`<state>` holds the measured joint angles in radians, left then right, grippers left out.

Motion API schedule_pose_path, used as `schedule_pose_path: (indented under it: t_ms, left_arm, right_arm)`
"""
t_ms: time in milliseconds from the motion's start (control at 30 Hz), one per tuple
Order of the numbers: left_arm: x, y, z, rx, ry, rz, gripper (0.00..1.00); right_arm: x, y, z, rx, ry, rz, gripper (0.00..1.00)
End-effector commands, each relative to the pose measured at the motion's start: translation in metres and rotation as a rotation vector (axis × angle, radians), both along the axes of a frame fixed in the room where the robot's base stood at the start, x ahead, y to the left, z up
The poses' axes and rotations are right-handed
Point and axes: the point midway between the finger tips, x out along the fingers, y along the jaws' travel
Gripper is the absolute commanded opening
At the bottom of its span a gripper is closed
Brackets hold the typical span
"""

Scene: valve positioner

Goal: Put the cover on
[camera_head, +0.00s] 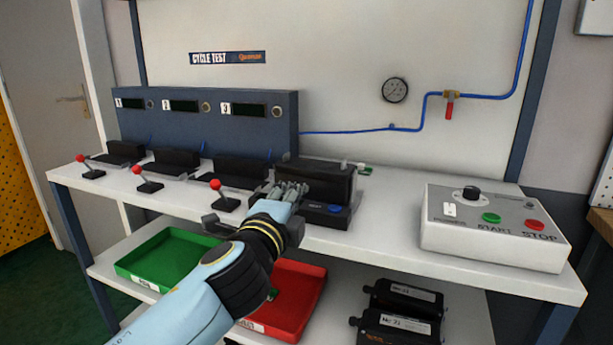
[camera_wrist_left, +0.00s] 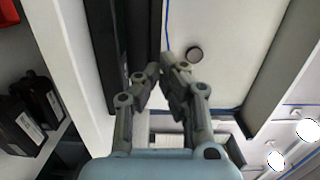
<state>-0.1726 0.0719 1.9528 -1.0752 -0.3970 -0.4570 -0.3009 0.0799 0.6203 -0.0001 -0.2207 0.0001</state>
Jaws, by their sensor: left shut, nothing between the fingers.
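A black box-shaped unit (camera_head: 325,180), which looks like a valve positioner, sits on the bench at the right end of a row of black fixtures. It has a blue button (camera_head: 334,209) at its front. I cannot tell whether its dark upper part is the cover. My left gripper (camera_head: 287,190) is shut and empty at the unit's left front side and hides part of it; I cannot tell whether they touch. In the left wrist view the fingertips (camera_wrist_left: 167,72) are close together beside a dark upright surface (camera_wrist_left: 145,35). My right gripper is out of view.
A control box (camera_head: 495,225) with green and red buttons stands on the right of the bench. Red-knobbed levers (camera_head: 216,186) line the front left. Below are a green tray (camera_head: 165,258), a red tray (camera_head: 300,295) and two black labelled units (camera_head: 400,310).

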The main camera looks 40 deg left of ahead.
Motion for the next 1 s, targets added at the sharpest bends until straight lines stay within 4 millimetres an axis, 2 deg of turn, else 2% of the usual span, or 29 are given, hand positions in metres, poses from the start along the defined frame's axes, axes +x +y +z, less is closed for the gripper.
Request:
schedule_pose_path:
  t_ms: [33,200,400,600,900,1000]
  left_arm:
    - [0.012,0.004,0.002,0.002,-0.003,0.0,0.0]
    - [0.045,0.015,0.001,0.0,-0.001,0.0,0.0]
    - [0.072,0.025,0.0,0.0,0.001,0.001,0.0]
    - [0.082,0.028,-0.001,-0.002,0.002,0.0,0.0]
    - [0.082,0.029,-0.001,-0.002,0.002,0.0,0.0]
    - [0.088,0.03,-0.001,-0.001,0.001,0.0,0.0]
  right_arm:
    - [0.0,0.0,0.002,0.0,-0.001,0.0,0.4]
    - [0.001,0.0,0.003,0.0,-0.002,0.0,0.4]
    - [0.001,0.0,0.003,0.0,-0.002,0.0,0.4]
    - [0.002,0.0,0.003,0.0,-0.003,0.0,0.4]
    - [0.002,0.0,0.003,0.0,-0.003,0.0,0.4]
    - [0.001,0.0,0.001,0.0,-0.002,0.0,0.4]
